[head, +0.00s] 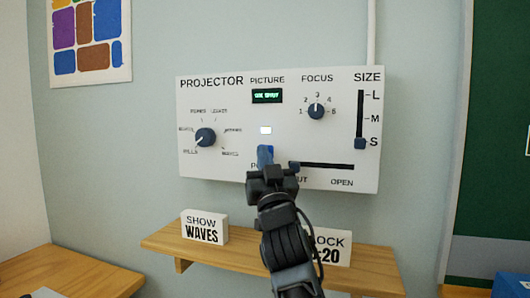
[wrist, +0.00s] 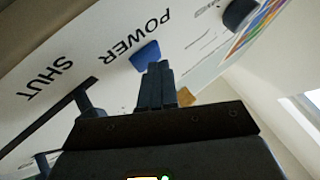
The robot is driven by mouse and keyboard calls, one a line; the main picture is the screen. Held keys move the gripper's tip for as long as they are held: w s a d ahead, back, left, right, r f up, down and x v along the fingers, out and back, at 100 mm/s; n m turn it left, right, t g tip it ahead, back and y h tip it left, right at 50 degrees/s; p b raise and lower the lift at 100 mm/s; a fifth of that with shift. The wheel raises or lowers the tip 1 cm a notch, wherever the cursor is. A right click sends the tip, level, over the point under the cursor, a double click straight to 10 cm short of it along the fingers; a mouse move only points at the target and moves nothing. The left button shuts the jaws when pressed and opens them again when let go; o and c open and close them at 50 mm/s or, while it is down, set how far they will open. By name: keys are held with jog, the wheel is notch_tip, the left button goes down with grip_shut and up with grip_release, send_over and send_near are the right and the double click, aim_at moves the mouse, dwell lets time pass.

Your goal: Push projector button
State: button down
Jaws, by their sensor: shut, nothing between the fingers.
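The white projector panel (head: 225,170) is fixed to the wall. Its blue power button (head: 265,150) sits at the lower middle, partly hidden by my gripper (head: 267,166). In the wrist view the blue button (wrist: 145,54) is beside the word POWER, just beyond the fingertips (wrist: 158,72) of my gripper. The fingers are shut together with nothing between them. The tips are at or very near the button; I cannot tell whether they touch it. A small pale light (head: 265,130) glows above the button. The picture display (head: 267,96) shows small green text.
The left dial (head: 205,138), focus knob (head: 316,111) and size slider handle (head: 360,143), at S, are on the panel. The shut/open slot (head: 330,165) runs right of my gripper. Below is a wooden shelf (head: 245,258) with a "SHOW WAVES" sign (head: 204,228) and a clock sign (head: 332,247).

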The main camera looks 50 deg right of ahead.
jog(key=shift+a, duration=0.1)
dwell(0.3)
jog(key=shift+s+a+b, duration=0.15)
jog(key=shift+a+b, duration=0.1)
jog(key=shift+b, duration=0.1)
jog(key=s+a+b, duration=0.2)
jog(key=a+b, duration=0.1)
jog(key=a, duration=0.2)
jog(key=shift+a+b, duration=0.3)
jog(key=shift+a, duration=0.05)
